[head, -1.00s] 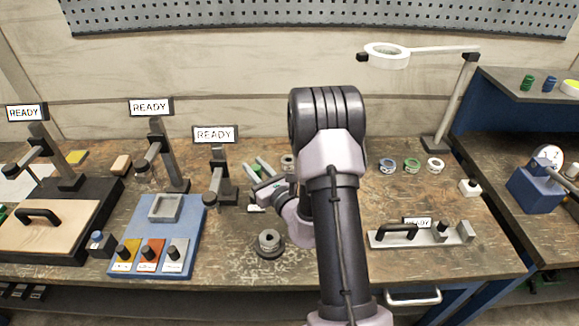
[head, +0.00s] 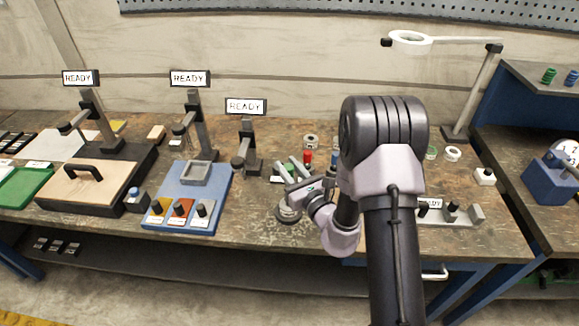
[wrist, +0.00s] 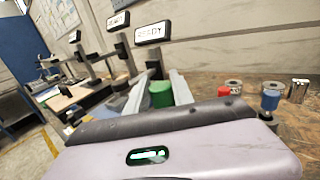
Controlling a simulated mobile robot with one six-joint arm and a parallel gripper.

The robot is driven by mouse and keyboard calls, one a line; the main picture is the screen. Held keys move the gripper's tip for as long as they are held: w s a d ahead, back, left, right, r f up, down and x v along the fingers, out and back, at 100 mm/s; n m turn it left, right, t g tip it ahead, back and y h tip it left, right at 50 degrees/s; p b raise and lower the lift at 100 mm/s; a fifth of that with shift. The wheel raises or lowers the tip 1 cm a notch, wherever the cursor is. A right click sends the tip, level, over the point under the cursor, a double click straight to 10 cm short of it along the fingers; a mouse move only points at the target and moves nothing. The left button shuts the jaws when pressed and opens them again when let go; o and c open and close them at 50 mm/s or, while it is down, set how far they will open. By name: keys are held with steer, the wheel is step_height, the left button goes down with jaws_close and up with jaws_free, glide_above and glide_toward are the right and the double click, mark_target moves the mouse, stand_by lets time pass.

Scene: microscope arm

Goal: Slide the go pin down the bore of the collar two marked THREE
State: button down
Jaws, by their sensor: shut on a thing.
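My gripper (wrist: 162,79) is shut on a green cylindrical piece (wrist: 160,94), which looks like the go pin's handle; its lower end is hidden. In the head view my gripper (head: 293,169) is just behind and above a round grey metal collar (head: 288,213) on a dark base; whether the pin touches it cannot be told. The collar's bore is partly hidden by my gripper. In the wrist view a grey collar (wrist: 235,86) stands behind a red piece (wrist: 224,92), and another collar stands near a blue-handled piece (wrist: 271,101). Collar markings are unreadable.
Three READY signs (head: 245,106) stand on posts along the bench. A blue fixture (head: 185,215) with coloured blocks lies to the left. My arm covers the bench right of the gripper. A ring lamp (head: 410,42) rises at the back right. Bare bench lies in front of the collar.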

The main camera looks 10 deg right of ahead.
steer(key=shift+f+b, duration=1.75)
steer(key=shift+f, duration=0.6)
steer(key=shift+s+f+b, duration=0.1)
steer(key=shift+f+b, duration=2.45)
steer(key=shift+f, duration=0.3)
steer(key=c, duration=1)
jaws_free()
steer(key=p+v, duration=0.4)
steer(key=v, duration=1.3)
steer(key=shift+s+p, duration=0.25)
steer(key=shift+p, duration=0.05)
